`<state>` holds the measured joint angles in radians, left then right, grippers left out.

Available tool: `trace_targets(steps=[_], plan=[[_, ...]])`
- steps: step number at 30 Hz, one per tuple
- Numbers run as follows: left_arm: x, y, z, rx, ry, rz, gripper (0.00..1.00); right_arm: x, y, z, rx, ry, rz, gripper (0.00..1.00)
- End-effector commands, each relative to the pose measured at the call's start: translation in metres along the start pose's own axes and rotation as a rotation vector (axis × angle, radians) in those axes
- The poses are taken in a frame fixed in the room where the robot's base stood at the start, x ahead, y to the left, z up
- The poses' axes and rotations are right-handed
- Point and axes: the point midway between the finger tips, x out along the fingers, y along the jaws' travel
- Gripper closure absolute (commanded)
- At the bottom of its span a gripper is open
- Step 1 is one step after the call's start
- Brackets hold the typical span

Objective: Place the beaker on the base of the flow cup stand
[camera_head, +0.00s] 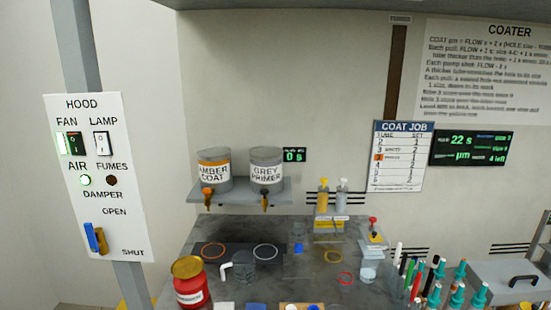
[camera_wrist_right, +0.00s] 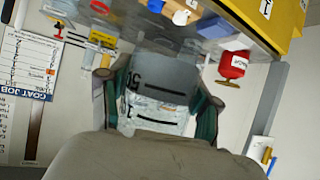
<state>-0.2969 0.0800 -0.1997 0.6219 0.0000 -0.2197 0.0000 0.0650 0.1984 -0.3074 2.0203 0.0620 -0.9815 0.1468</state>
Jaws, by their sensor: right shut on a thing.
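The beaker (camera_wrist_right: 155,100) is clear with dark graduation lines and the mark 50, and it fills the middle of the right wrist view. My right gripper (camera_wrist_right: 160,98) is shut on it, with a teal-sided finger at each side. The beaker looks tilted in this turned view, and I cannot tell its real tilt. Neither gripper shows in the head view. I cannot single out the flow cup stand with certainty; a small fixture with a red knob (camera_head: 374,238) stands at the right rear of the bench.
Several teal-capped bottles crowd the right. Amber and grey tanks (camera_head: 266,172) sit on a wall shelf (camera_head: 225,192).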

Motion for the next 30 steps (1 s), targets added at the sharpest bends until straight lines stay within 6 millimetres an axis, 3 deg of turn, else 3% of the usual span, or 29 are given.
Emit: trace_targets(steps=[1, 6, 12, 30], plan=[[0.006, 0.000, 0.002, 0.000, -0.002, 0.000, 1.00, -0.019, 0.003, -0.002, 0.015, 0.007, 0.027, 0.80], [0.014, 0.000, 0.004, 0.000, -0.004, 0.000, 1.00, -0.078, 0.020, -0.009, 0.081, 0.014, 0.128, 0.80], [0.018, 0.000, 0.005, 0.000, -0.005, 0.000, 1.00, -0.118, 0.032, -0.011, 0.137, 0.023, 0.197, 0.80], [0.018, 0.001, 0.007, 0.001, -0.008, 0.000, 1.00, -0.126, 0.034, -0.012, 0.147, 0.025, 0.209, 0.80]])
